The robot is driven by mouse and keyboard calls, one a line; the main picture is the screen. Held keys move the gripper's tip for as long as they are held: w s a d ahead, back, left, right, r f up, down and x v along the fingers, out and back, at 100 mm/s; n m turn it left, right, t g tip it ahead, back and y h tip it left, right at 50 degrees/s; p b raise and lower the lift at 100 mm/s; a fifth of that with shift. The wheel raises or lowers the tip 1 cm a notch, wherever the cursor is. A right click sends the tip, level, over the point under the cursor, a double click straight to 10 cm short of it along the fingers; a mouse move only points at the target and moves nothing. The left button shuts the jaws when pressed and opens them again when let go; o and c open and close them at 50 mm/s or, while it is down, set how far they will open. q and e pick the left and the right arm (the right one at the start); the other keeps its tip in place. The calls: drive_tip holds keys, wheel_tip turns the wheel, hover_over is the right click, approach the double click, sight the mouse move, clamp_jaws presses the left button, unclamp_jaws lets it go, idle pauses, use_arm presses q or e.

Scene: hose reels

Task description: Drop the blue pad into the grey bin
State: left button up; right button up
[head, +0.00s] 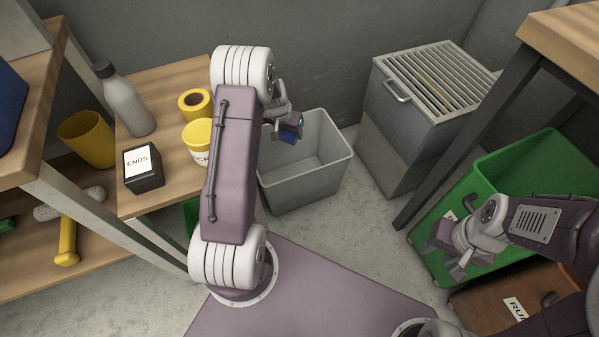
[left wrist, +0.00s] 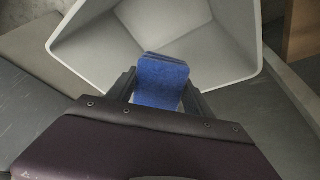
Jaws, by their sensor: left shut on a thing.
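The blue pad (left wrist: 161,82) is held between the fingers of my left gripper (left wrist: 158,92), which is shut on it. The grey bin (head: 318,185) stands on the floor, open at the top. The pad is over the bin's opening in both views; the bin's pale rim (left wrist: 72,67) surrounds it in the left wrist view. My right gripper (head: 457,257) is at the right, in front of a green bin; I cannot tell whether its fingers are open.
A slatted grey metal box (head: 409,130) stands right of the grey bin. A green bin (head: 540,165) is at the right under a table. At left, a wooden shelf (head: 171,82) holds a grey bottle (head: 128,105), yellow tape (head: 194,104) and a black box (head: 143,178).

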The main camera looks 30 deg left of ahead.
sight(287, 135)
use_arm(q)
wheel_tip(287, 135, down, 6)
drive_tip(key=b, duration=0.5)
drive_tip(key=shift+r, duration=0.1)
drive_tip(key=o, duration=1.4)
drive_tip(key=shift+r, duration=0.1)
drive_tip(key=p+v, duration=0.5)
drive_tip(key=v, duration=0.3)
drive_tip(key=shift+d, duration=0.1)
drive_tip(key=shift+s+r, duration=0.25)
drive_tip(key=shift+r, duration=0.2)
